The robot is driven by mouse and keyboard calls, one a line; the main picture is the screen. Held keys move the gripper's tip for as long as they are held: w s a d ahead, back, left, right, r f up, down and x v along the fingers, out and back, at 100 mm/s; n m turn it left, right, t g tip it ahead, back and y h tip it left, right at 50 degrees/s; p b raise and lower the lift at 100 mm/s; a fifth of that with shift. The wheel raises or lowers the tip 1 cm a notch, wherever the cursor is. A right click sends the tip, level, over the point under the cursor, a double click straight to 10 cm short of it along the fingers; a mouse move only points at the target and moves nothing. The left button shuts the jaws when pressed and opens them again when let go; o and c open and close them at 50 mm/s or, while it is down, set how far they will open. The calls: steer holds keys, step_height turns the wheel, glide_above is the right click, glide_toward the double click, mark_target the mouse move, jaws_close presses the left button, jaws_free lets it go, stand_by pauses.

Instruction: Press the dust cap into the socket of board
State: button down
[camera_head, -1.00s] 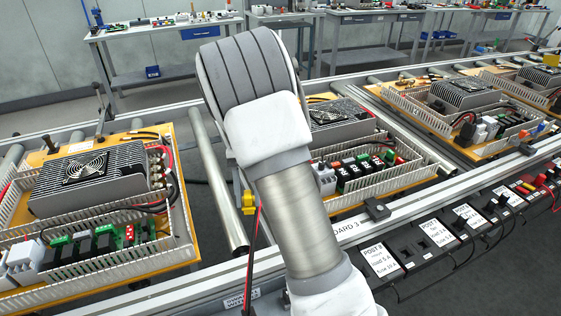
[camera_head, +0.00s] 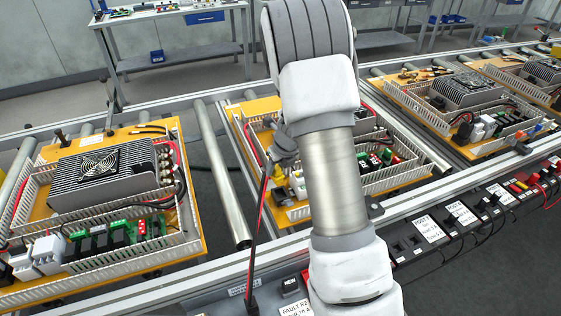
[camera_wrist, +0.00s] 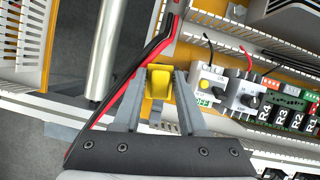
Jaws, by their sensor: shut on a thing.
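A yellow block-like piece, which looks like the dust cap (camera_wrist: 160,80), sits between the fingertips of my gripper (camera_wrist: 159,92) in the wrist view. The fingers are closed on its sides. The board (camera_head: 245,122) is the middle orange panel in the head view, with its white slotted duct and parts partly behind my arm. In the wrist view the board (camera_wrist: 288,76) lies up and right of the cap. I cannot make out the socket. Contact between cap and board cannot be told.
A red-and-black cable (camera_wrist: 130,75) runs close beside the gripper. A bare roller (camera_head: 222,175) separates the boards. Labelled posts (camera_head: 430,230) line the front rail.

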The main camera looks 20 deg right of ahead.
mark_target(282, 176)
steer(key=shift+d+m+h, duration=0.4)
steer(key=shift+d+m, duration=0.3)
steer(key=shift+m, duration=0.3)
steer(key=shift+r, duration=0.1)
steer(key=shift+f+b, duration=2.2)
steer(key=shift+f, duration=0.7)
steer(key=shift+p, duration=0.5)
steer(key=shift+s+f+b, duration=0.1)
steer(key=shift+f+b, duration=1.1)
steer(key=shift+f, duration=0.35)
steer(key=shift+c, duration=1.9)
jaws_free()
